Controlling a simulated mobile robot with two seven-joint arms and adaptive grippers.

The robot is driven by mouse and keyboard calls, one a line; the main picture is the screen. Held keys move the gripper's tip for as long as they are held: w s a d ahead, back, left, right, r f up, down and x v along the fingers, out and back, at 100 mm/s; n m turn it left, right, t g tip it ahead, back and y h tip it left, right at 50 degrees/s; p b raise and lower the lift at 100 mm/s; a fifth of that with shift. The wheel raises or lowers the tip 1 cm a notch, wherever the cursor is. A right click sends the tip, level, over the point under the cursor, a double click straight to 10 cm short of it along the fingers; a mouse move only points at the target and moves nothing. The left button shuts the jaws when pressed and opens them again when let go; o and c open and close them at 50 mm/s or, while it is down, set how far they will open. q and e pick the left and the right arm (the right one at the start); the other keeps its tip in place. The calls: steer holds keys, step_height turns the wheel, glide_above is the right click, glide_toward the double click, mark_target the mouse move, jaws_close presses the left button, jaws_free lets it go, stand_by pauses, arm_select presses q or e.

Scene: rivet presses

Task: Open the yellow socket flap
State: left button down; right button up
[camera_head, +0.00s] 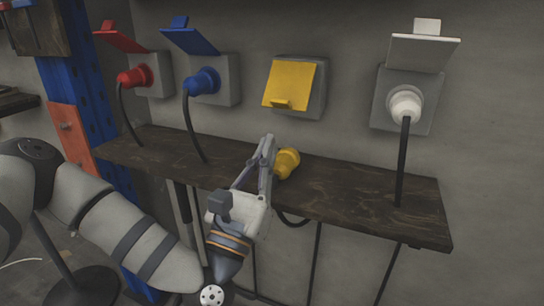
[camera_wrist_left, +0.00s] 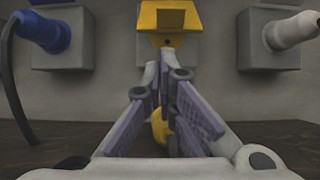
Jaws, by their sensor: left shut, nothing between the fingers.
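The yellow socket flap (camera_head: 290,83) hangs down over the front of its grey wall box (camera_head: 318,95), with a small tab at its lower edge. In the left wrist view the yellow flap (camera_wrist_left: 168,40) is straight ahead, above the fingertips. My left gripper (camera_head: 268,140) is shut and empty, pointing up below the flap and apart from it in the head view. Its fingers (camera_wrist_left: 162,70) also show in the left wrist view. A yellow plug (camera_head: 288,160) lies on the shelf just behind the fingers, partly hidden by them. My right gripper is out of view.
A dark wooden shelf (camera_head: 370,195) runs below the sockets. Red (camera_head: 132,77), blue (camera_head: 203,80) and white (camera_head: 405,105) plugs sit in their sockets under raised flaps, with cables hanging down. The wall around the yellow box is clear.

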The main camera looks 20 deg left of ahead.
mark_target(287, 82)
arm_select(q)
steer(key=x, duration=0.6)
steer(key=shift+w, duration=0.25)
steer(key=shift+r, duration=0.1)
steer(key=shift+p, duration=0.4)
